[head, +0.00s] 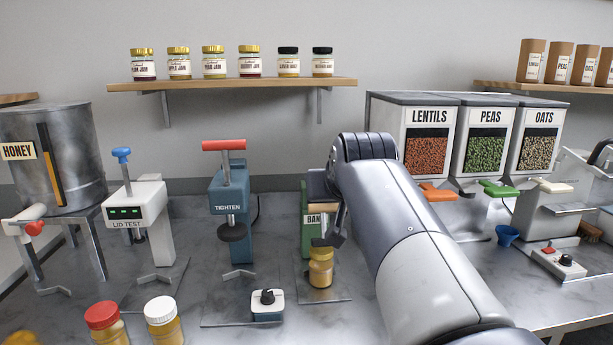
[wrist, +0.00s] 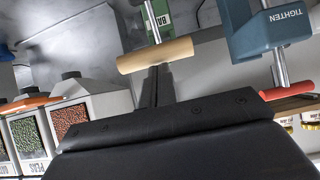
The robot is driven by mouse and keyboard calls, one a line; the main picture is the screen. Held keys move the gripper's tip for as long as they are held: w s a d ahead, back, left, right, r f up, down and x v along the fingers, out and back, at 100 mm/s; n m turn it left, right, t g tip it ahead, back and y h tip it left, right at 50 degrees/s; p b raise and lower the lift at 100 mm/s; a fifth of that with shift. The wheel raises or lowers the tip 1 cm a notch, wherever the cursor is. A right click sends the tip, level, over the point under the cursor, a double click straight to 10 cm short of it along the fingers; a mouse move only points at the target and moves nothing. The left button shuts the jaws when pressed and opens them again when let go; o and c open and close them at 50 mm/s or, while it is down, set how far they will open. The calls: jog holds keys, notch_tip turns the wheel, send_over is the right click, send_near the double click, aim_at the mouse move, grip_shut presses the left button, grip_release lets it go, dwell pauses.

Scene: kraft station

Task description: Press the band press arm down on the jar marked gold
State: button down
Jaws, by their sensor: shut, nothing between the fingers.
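The green band press (head: 308,228) stands on the counter at the centre, partly behind my arm; its label is cut off. A jar (head: 320,270) with a gold-coloured lid and tan contents stands upright at its foot; no readable marking shows on it. In the wrist view, the press arm is a metal rod with a pale wooden handle (wrist: 155,55). My gripper (wrist: 157,72) is shut and empty, its fingertips close to the handle; I cannot tell whether they touch it. In the head view my arm hides much of the press.
The blue TIGHTEN press (head: 230,200) stands left of the band press, the LID TEST stand (head: 145,215) farther left. A black-knobbed box (head: 267,304) sits in front. Two jars (head: 103,318) (head: 162,316) stand front left. Dispensers (head: 425,130) stand behind my arm.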

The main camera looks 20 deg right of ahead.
notch_tip(320, 180, down, 10)
jog(key=s+t+h+b, duration=0.1)
jog(key=t+b, duration=0.2)
jog(key=b, duration=1.1)
jog(key=shift+s+a+f, duration=0.25)
jog(key=shift+s, duration=0.05)
jog(key=shift+r, duration=0.1)
